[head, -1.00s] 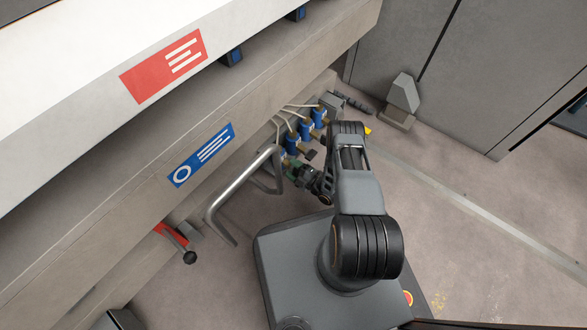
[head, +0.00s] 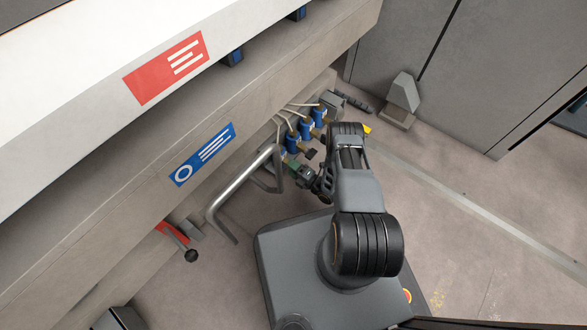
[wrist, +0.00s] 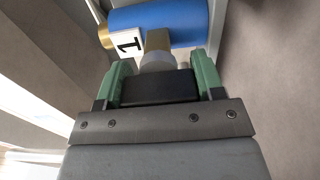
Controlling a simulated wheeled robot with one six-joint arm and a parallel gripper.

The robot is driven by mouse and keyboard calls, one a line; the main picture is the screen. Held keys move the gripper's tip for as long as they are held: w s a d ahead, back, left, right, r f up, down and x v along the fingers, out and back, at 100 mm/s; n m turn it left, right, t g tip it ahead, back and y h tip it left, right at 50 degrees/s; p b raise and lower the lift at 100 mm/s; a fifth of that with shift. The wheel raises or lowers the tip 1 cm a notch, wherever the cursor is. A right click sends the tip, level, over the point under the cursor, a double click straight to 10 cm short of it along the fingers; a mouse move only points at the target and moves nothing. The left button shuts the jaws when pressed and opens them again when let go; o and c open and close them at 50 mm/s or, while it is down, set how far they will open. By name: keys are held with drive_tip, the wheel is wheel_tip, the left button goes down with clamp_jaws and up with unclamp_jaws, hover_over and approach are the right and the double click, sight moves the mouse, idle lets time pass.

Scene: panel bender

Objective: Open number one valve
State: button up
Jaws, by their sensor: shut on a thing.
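The number one valve (wrist: 155,25) has a blue body with brass ends and a white tag marked 1 (wrist: 126,45). Its black handle (wrist: 158,88) sits between the green fingers of my gripper (wrist: 161,64) in the wrist view. My gripper is shut on this handle, with a finger along each side. In the head view, my gripper (head: 298,172) is at the near end of the row of blue valves (head: 305,129). There the number one valve is mostly hidden behind the bent pipe and my gripper.
A bent grey pipe handle (head: 240,190) stands just left of my gripper. A red lever (head: 172,234) with a black knob is lower left. The machine's beam, with a blue label (head: 202,154), overhangs the valves. Open floor (head: 470,255) lies to the right.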

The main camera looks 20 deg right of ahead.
drive_tip(key=shift+w, duration=0.1)
drive_tip(key=o, duration=0.9)
